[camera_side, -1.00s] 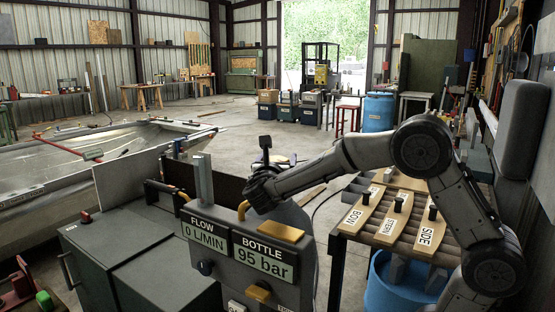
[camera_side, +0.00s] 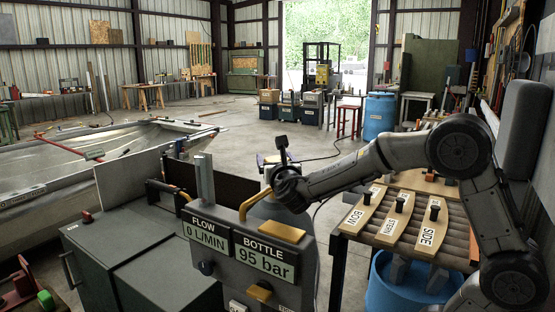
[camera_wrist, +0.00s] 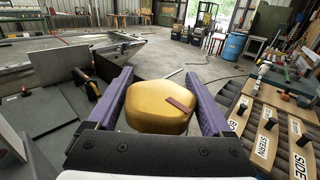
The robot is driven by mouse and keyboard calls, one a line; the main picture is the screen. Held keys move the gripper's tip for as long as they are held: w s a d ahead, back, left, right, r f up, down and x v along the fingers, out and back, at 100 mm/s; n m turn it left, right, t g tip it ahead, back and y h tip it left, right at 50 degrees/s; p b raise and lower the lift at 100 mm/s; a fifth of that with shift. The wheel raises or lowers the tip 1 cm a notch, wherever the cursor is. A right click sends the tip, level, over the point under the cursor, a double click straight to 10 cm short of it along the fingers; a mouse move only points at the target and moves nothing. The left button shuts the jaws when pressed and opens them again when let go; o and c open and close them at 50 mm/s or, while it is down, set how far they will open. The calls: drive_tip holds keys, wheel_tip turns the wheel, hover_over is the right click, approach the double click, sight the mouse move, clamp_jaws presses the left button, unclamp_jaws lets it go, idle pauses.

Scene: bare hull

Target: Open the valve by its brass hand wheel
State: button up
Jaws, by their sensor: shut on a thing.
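In the wrist view the brass hand wheel (camera_wrist: 150,112) is a rounded golden knob with a dark red mark on its right side. My gripper (camera_wrist: 158,82) has its two purple fingers on either side of the wheel, shut on it. In the side view my gripper (camera_side: 284,188) is a dark shape at the end of my arm, above the grey bottle (camera_side: 268,212); its fingers and the wheel cannot be made out there. The grey panel (camera_side: 208,272) in front reads FLOW 0 L/MIN and BOTTLE 95 bar.
A yellow hose (camera_side: 254,194) rises behind the panel. To the right stands a slatted table (camera_side: 385,243) with wooden boards marked BOW, STERN and SIDE, above a blue tub (camera_side: 392,285). A metal boat hull (camera_side: 60,160) and dark green cabinets (camera_side: 135,262) are at the left.

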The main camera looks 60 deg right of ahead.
drive_tip(key=shift+w+a+n+t+y, duration=0.15)
drive_tip(key=shift+a+n+t+y, duration=0.05)
drive_tip(key=shift+n+t+y, duration=0.85)
drive_tip(key=shift+w+a+n+t+y, duration=0.15)
drive_tip(key=shift+n+t+y, duration=0.7)
drive_tip(key=shift+y, duration=0.4)
drive_tip(key=shift+a+y, duration=0.15)
drive_tip(key=shift+y, duration=0.15)
drive_tip(key=o, duration=1.2)
drive_tip(key=shift+c, duration=0.2)
drive_tip(key=v, duration=1.3)
drive_tip(key=shift+s, duration=0.4)
drive_tip(key=shift+a+f, duration=0.1)
